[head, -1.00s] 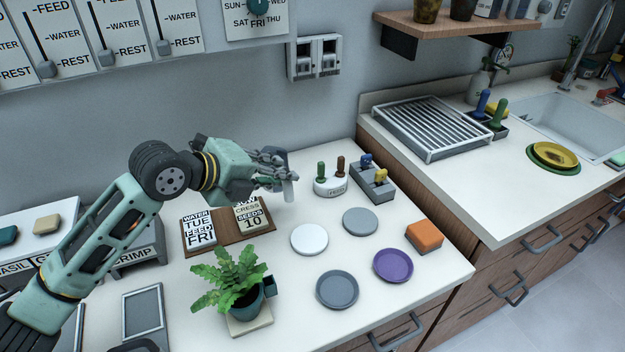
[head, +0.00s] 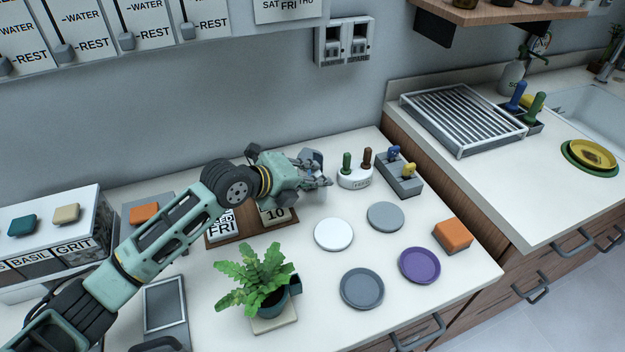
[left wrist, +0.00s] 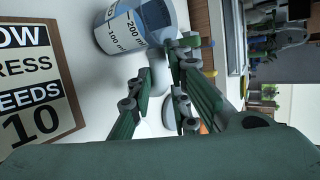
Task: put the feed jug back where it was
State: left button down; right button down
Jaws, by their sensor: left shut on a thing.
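The feed jug, a clear measuring jug with a blue band and 100 and 200 marks, shows at the top of the left wrist view (left wrist: 138,28). In the head view only a grey-blue part of it (head: 312,156) shows behind my left gripper (head: 324,181). The fingers also show in the left wrist view (left wrist: 165,95). I cannot tell whether the jug touches the counter. My right gripper is out of view.
A potted fern (head: 255,275) stands at the front. A white disc (head: 333,234), grey discs (head: 385,216) and a purple disc (head: 419,265) lie right of it, near an orange block (head: 452,232). A grey holder (head: 400,180) with blue and yellow knobs stands right of the FEED holder.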

pick_arm(q)
jog(key=shift+f, duration=0.65)
jog(key=c, duration=1.6)
grip_release()
jog(key=shift+c, duration=0.2)
jog(key=shift+r, duration=0.25)
jog(key=v, duration=1.2)
jog(key=shift+b, duration=0.35)
